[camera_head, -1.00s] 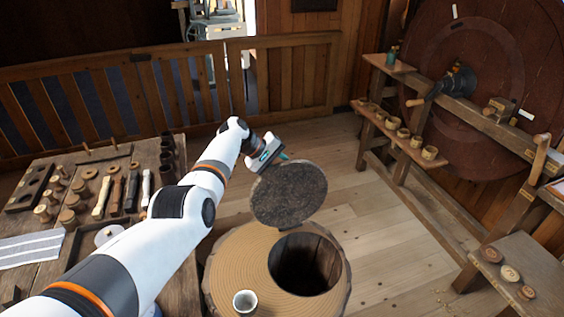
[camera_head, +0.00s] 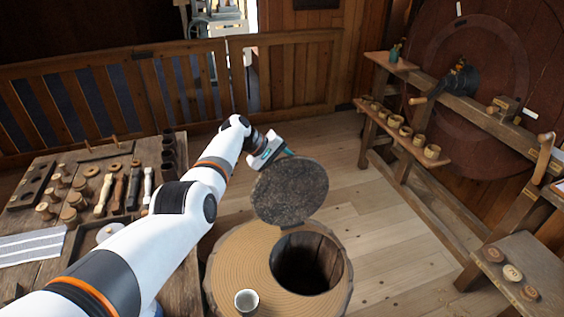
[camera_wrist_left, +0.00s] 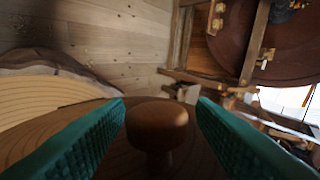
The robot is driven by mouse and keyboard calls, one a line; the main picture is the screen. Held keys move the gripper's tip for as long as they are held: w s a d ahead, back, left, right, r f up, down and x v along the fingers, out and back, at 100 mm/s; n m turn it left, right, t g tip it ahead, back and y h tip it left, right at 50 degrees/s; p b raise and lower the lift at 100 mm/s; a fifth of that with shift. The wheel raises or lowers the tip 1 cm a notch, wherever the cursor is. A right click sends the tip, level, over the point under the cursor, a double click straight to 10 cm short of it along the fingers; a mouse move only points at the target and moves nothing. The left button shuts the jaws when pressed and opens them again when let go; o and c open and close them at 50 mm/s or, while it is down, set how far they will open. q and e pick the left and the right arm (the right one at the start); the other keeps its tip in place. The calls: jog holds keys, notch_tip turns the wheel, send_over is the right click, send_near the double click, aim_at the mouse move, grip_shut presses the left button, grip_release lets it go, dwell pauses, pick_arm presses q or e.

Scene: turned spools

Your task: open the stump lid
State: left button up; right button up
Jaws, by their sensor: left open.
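The stump (camera_head: 235,268) stands at the lower middle of the head view, with a dark round opening in its top. Its round lid (camera_head: 290,191) is swung up, tilted steeply at the back edge of the opening, its dark rough underside showing. My left gripper (camera_head: 287,152) is at the lid's upper edge, its fingers partly hidden behind it. In the left wrist view, the lid's brown wooden knob (camera_wrist_left: 157,126) sits between the two teal fingers, which are spread open with a gap on each side. My right gripper is not in view.
A workbench (camera_head: 25,222) with turned pieces and tools is at left. A bench with small cups (camera_head: 405,131) and a low table with round pieces (camera_head: 512,272) are at right. The floor between is clear.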

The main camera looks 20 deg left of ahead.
pick_arm(q)
jog(key=shift+s+a+r+p, duration=0.1)
jog(key=shift+a+r+p, duration=0.3)
jog(key=shift+r, duration=0.1)
jog(key=v, duration=1)
jog(key=shift+s+a, duration=0.2)
jog(key=shift+s, duration=0.1)
